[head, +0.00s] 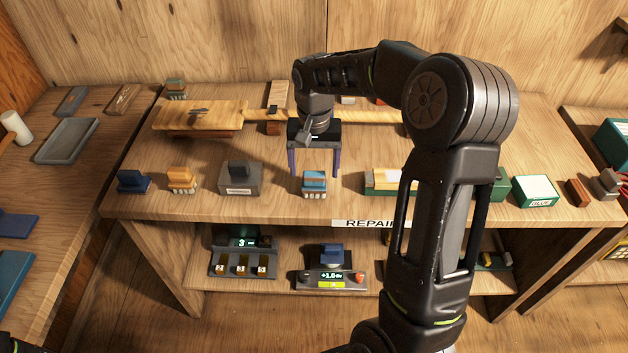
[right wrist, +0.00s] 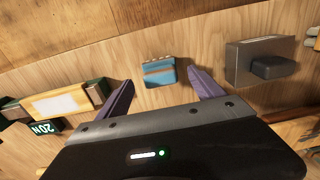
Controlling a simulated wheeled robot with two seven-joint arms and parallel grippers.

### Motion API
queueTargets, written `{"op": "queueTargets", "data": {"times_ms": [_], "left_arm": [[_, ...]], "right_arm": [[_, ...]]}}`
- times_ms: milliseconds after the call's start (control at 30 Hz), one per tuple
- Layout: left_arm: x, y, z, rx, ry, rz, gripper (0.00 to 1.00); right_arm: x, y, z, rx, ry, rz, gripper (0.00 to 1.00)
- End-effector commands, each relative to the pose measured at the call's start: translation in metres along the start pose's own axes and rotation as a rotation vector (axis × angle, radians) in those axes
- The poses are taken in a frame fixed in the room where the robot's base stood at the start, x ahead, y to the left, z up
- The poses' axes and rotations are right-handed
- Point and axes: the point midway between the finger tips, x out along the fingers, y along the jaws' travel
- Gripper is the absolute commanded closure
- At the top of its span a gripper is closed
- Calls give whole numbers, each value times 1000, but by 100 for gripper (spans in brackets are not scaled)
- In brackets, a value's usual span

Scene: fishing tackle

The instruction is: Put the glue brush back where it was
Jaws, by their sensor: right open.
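No label or shape marks any object as the glue brush with certainty. A small blue block-shaped piece (head: 315,183) with a brownish band and a pale lower edge stands near the front edge of the repair bench (head: 285,205). My right gripper (head: 314,174) is open and empty, pointing down just above and behind this piece. In the right wrist view the blue piece (right wrist: 158,71) shows in the gap between the open fingertips (right wrist: 161,82), apart from both. Similar orange (head: 182,180) and dark blue (head: 133,181) pieces stand to the left. My left gripper is not in view.
A grey block with a dark knob (head: 239,180) stands left of the blue piece, and a green-ended tray (head: 385,182) stands right. A wooden board (head: 200,117) lies behind. A green box (head: 536,191) is farther right. The shelf below holds devices (head: 330,278).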

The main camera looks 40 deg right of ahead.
Motion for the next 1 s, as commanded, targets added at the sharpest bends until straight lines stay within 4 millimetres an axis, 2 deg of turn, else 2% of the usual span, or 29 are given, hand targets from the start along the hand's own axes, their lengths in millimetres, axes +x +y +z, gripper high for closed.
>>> {"op": "queueTargets", "data": {"times_ms": [200,333,1000], "left_arm": [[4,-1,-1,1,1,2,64],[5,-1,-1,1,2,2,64],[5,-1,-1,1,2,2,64]], "right_arm": [[-41,0,-1,1,2,-1,22],[-54,0,0,1,1,-1,22],[-57,0,0,1,-1,0,22]]}}
